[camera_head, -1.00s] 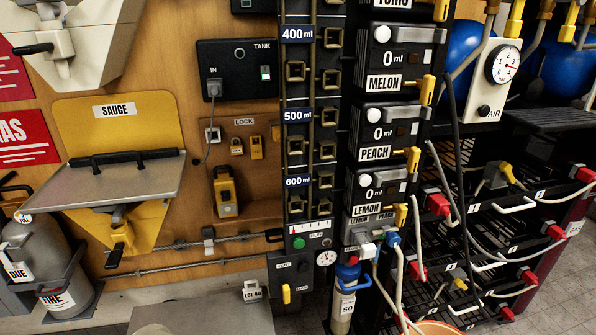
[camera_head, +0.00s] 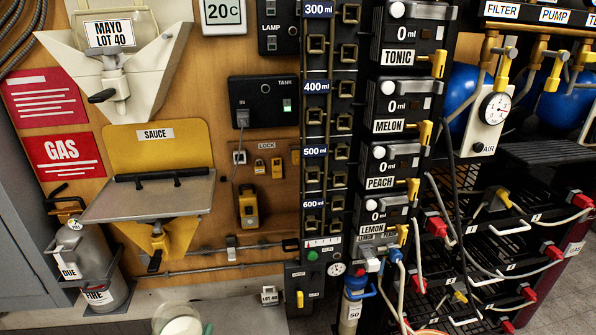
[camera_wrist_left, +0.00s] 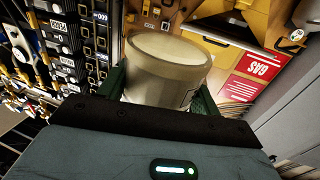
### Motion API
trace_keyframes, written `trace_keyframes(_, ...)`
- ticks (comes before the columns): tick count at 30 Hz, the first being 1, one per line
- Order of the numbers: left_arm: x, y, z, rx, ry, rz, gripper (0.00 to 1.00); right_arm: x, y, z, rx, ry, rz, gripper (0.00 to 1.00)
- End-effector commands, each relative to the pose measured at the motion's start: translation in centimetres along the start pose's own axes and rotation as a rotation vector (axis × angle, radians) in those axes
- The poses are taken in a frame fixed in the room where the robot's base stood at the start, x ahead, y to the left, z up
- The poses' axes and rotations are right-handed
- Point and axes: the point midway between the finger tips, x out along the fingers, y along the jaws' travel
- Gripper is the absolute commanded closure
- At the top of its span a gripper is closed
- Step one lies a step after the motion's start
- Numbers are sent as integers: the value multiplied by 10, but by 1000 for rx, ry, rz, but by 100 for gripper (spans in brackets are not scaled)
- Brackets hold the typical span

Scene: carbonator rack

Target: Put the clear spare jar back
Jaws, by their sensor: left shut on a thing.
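A clear jar with a pale, cream-looking round end (camera_head: 182,326) shows at the bottom edge of the head view, cut off by the frame. It fills the middle of the left wrist view (camera_wrist_left: 165,68). My left gripper (camera_wrist_left: 163,95) is shut on the jar, with a dark green finger on each side of it. In the head view only a small teal bit of the gripper shows beside the jar. The jar's lower part is hidden behind the gripper body in the wrist view. My right gripper is in neither view.
A sauce dispenser with a grey shelf (camera_head: 150,198) juts from the wooden wall. A grey fire cylinder (camera_head: 85,260) stands at lower left. A black rack marked in ml (camera_head: 316,150) and flavour units (camera_head: 402,125) stand centre right. A pale low surface (camera_head: 235,318) lies at the bottom.

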Motion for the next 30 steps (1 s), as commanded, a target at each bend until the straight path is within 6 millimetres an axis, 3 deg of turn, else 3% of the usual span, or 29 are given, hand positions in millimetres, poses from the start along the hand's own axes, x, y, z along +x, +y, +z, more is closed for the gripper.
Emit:
trace_keyframes(11,4,9,-9,0,8,46,72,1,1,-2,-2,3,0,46)
trace_keyframes(30,25,89,-64,4,9,423,72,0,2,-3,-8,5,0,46)
